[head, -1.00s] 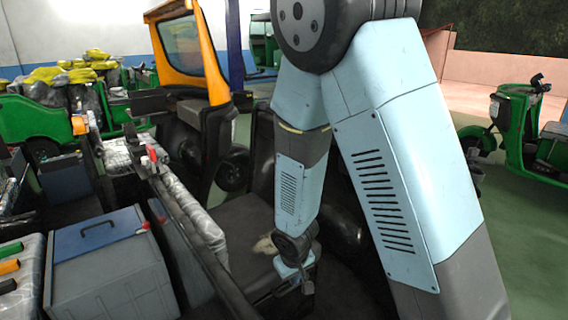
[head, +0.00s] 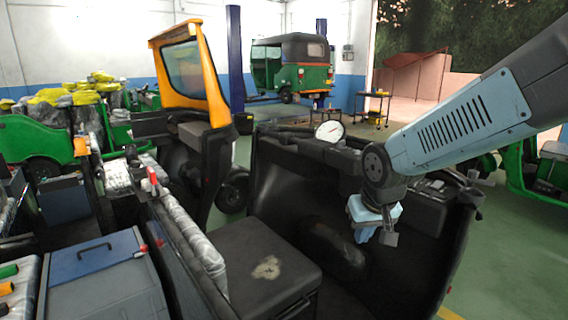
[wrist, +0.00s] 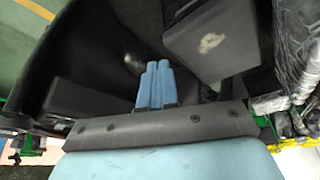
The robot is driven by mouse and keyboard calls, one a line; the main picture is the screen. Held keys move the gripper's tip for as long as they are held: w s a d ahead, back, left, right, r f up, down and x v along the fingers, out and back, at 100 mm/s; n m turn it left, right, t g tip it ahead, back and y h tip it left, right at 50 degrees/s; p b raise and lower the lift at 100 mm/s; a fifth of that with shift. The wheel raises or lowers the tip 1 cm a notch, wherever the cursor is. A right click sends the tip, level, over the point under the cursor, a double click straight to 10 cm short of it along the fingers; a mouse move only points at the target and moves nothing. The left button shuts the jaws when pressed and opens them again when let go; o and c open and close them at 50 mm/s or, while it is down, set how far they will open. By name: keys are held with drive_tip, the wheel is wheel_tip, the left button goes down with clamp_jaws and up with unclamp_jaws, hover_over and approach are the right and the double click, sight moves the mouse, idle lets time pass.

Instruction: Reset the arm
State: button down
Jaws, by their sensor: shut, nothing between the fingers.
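My arm comes in from the right edge of the head view. My gripper (head: 388,238) hangs at its end, pointing down over the dark open cab of the rickshaw (head: 270,190). In the wrist view, the two light-blue fingers of my gripper (wrist: 157,85) lie side by side, shut with nothing between them. The black seat (head: 262,262), with a worn pale patch, is to the left of the gripper and apart from it. It also shows in the wrist view (wrist: 212,45).
A round white gauge (head: 330,131) and the dashboard edge stand behind the gripper. An orange-framed windscreen (head: 190,75) stands further back. A green rickshaw (head: 290,70) and a tool cart (head: 375,108) are far behind.

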drive_tip(key=s+d+r, duration=0.3)
drive_tip(key=s+r, duration=0.2)
drive_tip(key=s, duration=0.1)
drive_tip(key=s+d+r+m+t, duration=0.1)
drive_tip(key=s+d+r, duration=0.2)
drive_tip(key=s+r, duration=0.2)
drive_tip(key=shift+s+r+m+h, duration=0.3)
drive_tip(key=shift+s+r, duration=0.05)
drive_tip(key=shift+s, duration=0.05)
idle(0.3)
